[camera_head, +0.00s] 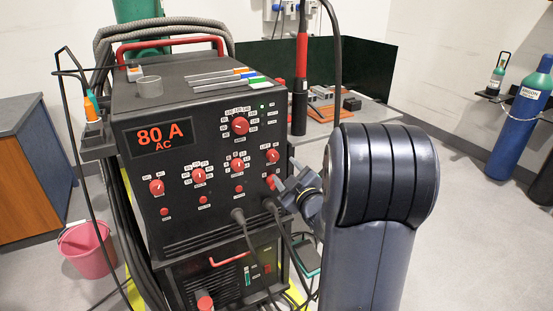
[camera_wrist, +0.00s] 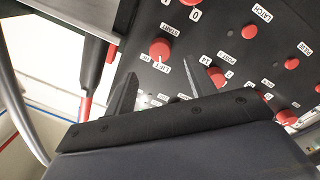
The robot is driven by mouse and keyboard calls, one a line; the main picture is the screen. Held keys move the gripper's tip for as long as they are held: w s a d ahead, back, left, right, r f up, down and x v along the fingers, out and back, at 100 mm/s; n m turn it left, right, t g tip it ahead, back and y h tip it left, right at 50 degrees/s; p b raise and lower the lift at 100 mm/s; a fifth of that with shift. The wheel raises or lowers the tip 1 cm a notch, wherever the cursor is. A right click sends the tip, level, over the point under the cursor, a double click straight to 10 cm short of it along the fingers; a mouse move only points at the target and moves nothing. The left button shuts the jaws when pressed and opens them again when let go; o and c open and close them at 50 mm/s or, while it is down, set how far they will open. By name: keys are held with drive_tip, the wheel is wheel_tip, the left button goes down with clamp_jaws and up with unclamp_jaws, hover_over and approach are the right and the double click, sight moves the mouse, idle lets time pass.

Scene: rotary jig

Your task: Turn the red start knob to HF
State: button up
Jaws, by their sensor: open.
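The red start knob (camera_wrist: 160,48) is on the black front panel of the welding machine, with a START label beside it in the wrist view. A LIFT label lies on the knob's other side, near its white pointer mark. I cannot read the HF mark clearly. In the head view I take the start knob (camera_head: 273,156) to be the upper one near the panel's right edge. My gripper (camera_head: 283,184) is just below and in front of it, by another red knob. In the wrist view my gripper (camera_wrist: 152,90) has its two dark fingers apart and empty, short of the start knob.
Other red knobs (camera_head: 240,126) and buttons crowd the panel. The display (camera_head: 160,137) reads 80 A AC. Black cables (camera_head: 240,218) plug in below the knobs, close to my gripper. A torch with a red handle (camera_head: 302,55) stands behind, to the right.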

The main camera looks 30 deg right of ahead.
sight(275, 158)
drive_tip(key=w, duration=0.7)
drive_tip(key=shift+d, duration=0.15)
drive_tip(key=shift+c, duration=0.3)
drive_tip(key=c, duration=0.9)
